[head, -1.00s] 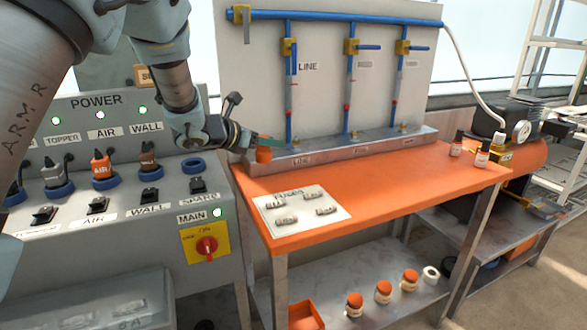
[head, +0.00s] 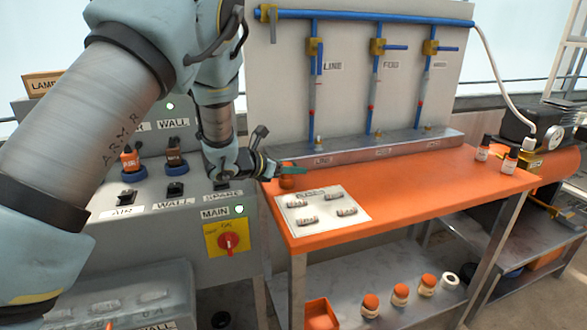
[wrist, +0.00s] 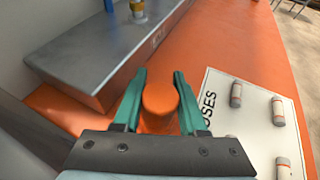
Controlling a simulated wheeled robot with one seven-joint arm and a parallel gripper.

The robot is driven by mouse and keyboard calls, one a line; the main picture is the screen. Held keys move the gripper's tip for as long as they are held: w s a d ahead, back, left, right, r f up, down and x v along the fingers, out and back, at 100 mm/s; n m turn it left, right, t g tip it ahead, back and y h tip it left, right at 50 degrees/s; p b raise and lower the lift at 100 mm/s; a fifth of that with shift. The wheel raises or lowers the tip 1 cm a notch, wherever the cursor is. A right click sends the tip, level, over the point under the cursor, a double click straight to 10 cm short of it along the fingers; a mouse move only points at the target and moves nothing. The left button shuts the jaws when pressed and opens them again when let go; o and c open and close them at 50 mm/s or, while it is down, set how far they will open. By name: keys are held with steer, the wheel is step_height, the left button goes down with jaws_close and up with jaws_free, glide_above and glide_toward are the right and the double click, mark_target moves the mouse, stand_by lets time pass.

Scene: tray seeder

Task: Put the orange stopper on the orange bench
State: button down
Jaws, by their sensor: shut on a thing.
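The orange stopper (wrist: 159,98) shows between the two green fingers of my gripper (wrist: 160,88) in the wrist view, and the gripper is shut on it. In the head view the stopper (head: 287,183) is just below the fingertips of my gripper (head: 290,172), at the left end of the orange bench (head: 440,185). It is low over the bench top; I cannot tell whether its base touches. The bench top (wrist: 235,45) also fills much of the wrist view.
A white fuse card (head: 322,226) with several fuses lies just right of the gripper. A grey metal ledge (head: 375,148) with blue pipes runs along the back. Small bottles (head: 511,161) stand at the right end. The bench middle is clear.

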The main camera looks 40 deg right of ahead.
steer(key=shift+c, duration=2.2)
jaws_free()
steer(key=shift+r+p, duration=0.25)
steer(key=shift+p, duration=0.15)
steer(key=b+v, duration=0.3)
steer(key=v, duration=0.9)
steer(key=shift+f, duration=0.1)
